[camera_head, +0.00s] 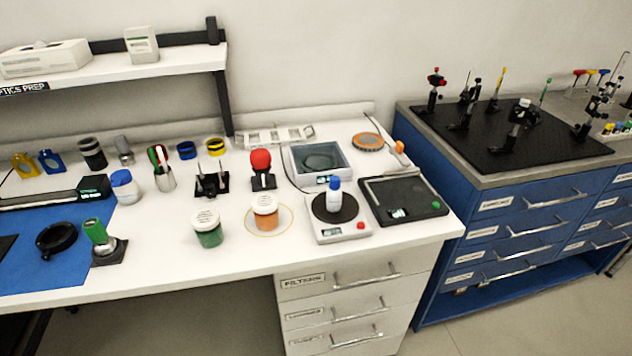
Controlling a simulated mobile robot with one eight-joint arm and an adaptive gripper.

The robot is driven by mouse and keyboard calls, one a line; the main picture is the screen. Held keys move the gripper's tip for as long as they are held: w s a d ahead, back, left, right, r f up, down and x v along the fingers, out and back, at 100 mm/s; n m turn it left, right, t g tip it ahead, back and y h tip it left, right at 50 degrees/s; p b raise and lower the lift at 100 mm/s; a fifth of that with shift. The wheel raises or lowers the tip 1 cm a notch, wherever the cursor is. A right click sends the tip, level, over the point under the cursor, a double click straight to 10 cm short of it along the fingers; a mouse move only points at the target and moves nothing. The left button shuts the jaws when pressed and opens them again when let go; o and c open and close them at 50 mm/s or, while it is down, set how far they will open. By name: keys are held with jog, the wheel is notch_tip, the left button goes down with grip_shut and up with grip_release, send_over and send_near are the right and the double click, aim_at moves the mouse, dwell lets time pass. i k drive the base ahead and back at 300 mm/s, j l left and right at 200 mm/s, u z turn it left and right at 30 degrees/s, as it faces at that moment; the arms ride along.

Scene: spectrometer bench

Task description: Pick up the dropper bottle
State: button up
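A small bottle (334,195) with a white body and a blue upper part stands upright on the dark round pan of a white scale (325,232). It looks like the dropper bottle, though its tip is too small to make out. The scale sits near the right front of the white bench, with a red button at its front right. My gripper is not in view.
Near the bottle are an orange jar (265,212), a green jar (208,230), a dark flat tray (404,199), a grey-blue box (320,163) and a red-topped stand (262,169). A blue cabinet (500,215) adjoins at right. The bench's front strip is clear.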

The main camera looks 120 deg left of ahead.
aim_at(333, 198)
jog(key=u, duration=3.65)
